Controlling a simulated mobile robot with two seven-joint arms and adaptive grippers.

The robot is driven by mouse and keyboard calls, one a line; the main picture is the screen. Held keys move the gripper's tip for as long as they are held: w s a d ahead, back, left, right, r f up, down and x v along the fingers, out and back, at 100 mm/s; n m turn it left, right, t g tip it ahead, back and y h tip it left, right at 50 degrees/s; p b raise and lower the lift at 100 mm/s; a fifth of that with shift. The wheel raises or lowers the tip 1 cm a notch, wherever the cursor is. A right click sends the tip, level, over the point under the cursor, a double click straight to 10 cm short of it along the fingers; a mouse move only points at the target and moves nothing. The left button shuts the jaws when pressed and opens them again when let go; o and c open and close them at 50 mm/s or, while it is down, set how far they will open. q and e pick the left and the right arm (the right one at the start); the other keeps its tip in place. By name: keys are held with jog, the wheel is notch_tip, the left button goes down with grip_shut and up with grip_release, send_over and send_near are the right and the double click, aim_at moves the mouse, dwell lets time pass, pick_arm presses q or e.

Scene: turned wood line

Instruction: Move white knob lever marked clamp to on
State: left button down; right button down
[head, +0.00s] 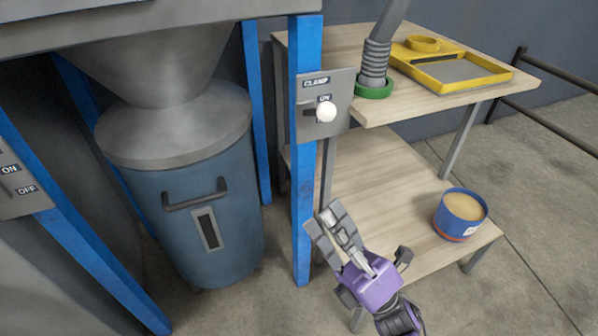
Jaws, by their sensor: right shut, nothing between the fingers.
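The clamp lever has a white round knob (326,111) on a grey plate (309,121) fixed to a blue post. The plate carries a "CLAMP" label at its top and an "ON" label just above the knob. The knob stands close below the "ON" label; any lower label is not visible. My right gripper (330,218) is purple and grey, below the plate and apart from the knob. Its fingers are together and hold nothing. My left gripper is not in view.
A wooden shelf unit (440,105) stands right of the post, with a yellow frame (455,65) and a hose in a green ring (374,89) on top. A blue tin (459,216) sits on its lower shelf. A blue-grey drum (190,235) stands left. Another switch plate (14,185) is far left.

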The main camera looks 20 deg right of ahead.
aim_at(318, 111)
jog(key=w+r, duration=0.7)
jog(key=r, duration=0.2)
jog(key=shift+w+n, duration=0.25)
jog(key=shift+n, duration=0.05)
jog(key=shift+a, duration=0.1)
jog(key=r+m+p, duration=0.1)
jog(key=r+p, duration=0.1)
jog(key=p, duration=0.1)
jog(key=shift+w+h+p, duration=0.1)
jog(key=shift+h+p, duration=0.2)
jog(key=shift+h, duration=0.1)
jog(key=shift+f, duration=0.15)
